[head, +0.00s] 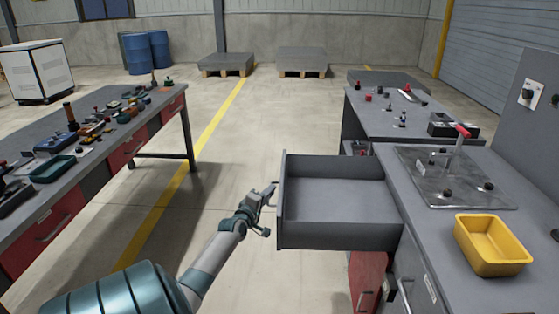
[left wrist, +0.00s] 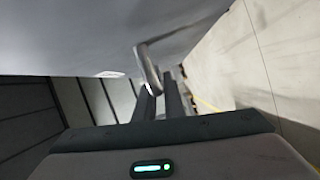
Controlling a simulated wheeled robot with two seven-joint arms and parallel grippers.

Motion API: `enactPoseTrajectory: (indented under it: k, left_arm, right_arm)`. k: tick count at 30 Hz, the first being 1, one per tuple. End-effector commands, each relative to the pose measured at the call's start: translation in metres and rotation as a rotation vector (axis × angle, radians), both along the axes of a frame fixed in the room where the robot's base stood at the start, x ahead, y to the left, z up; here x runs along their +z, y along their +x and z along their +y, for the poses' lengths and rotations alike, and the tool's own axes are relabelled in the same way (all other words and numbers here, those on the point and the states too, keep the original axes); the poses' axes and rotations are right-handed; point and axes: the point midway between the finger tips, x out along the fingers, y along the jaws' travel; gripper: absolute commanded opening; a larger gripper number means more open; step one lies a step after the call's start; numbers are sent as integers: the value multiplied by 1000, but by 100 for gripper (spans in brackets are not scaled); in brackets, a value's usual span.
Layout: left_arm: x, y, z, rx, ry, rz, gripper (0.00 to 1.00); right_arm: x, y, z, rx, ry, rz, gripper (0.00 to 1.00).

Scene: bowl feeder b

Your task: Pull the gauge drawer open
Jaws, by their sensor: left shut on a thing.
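The gauge drawer (head: 335,236) is a dark grey drawer sticking far out to the left from the right-hand bench. Its inside looks empty. My left gripper (head: 270,192) is at the outer side of the drawer's front panel (head: 283,200), shut on its handle. In the left wrist view the pale curved handle (left wrist: 148,66) runs down to between the two dark fingers (left wrist: 160,100) of the gripper. The drawer front hides most of the handle in the head view. My right gripper is not in view.
The right bench (head: 420,220) carries a yellow tray (head: 493,262) and a metal plate with a red-knobbed lever (head: 461,133). A cluttered workbench (head: 100,140) stands at the left. Clear floor lies between the benches. A red cabinet front (head: 366,280) shows below the drawer.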

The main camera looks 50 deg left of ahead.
Motion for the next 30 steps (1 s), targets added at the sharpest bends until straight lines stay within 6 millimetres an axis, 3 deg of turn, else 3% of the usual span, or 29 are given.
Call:
enactPoseTrajectory:
  k: [9,12,23,30]
  left_arm:
    - [1,-1,2,2,0,-2,0]
    - [1,-1,2,2,0,-2,28]
    - [0,-2,0,1,-1,-1,28]
    - [1,-15,-7,0,-1,0,28]
  right_arm:
    - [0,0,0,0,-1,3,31]
    - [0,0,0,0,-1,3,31]
    - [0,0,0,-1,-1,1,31]
    - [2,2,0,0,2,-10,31]
